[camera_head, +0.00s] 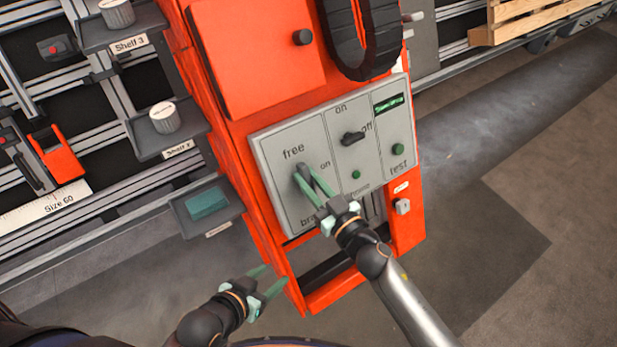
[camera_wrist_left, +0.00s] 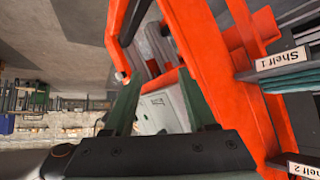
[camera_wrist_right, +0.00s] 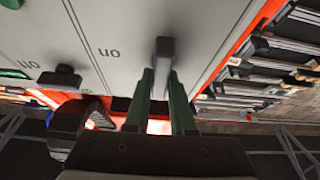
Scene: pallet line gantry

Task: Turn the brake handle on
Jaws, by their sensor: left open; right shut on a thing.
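The brake handle (camera_head: 300,184) is a dark grey lever on the left section of the grey control panel (camera_head: 276,150). The label "free" is above it, "on" to its right, and a partly covered label starting "bra" below. My right gripper (camera_head: 308,172) is shut on the handle, its green fingers on either side. In the right wrist view the handle (camera_wrist_right: 164,58) stands between the fingertips (camera_wrist_right: 161,76). The fingers cover part of the handle, so its exact angle is hard to tell. My left gripper (camera_head: 269,279) is open and empty, low beside the orange cabinet.
The panel also has a black on/off knob (camera_head: 353,138), a green test button (camera_head: 398,149) and a small green display (camera_head: 389,104). The orange cabinet (camera_head: 255,60) carries the panel. Labelled shelves (camera_head: 170,130) stand at left. Open floor (camera_head: 500,220) lies at right.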

